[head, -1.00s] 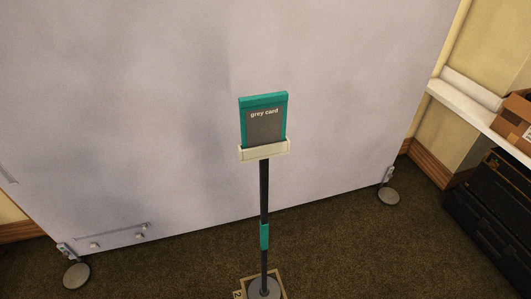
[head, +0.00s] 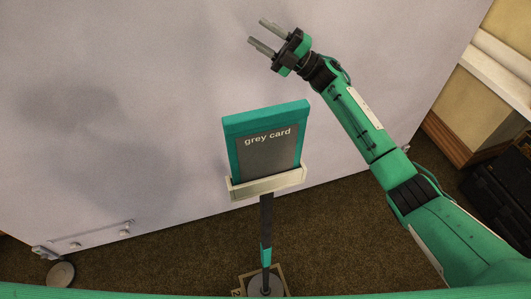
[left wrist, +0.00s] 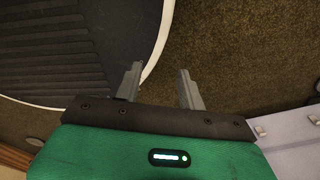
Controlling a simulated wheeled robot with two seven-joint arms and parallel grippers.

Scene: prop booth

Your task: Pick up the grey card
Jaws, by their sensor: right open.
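The grey card (head: 268,155) is a dark grey panel with a teal border and the words "grey card". It stands upright in a cream holder (head: 268,186) on top of a dark pole (head: 266,222). My right gripper (head: 258,31) is open and empty, above the card and apart from it, with its fingers pointing up and left in the head view. My left gripper (left wrist: 160,68) shows only in the left wrist view. Its two fingers are apart with nothing between them, over the dark carpet. The card cannot be made out in that view.
A large pale panel (head: 120,110) stands behind the card on round feet, one at the lower left (head: 60,274). A white ledge (head: 495,75) and black cases (head: 490,190) are at the right.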

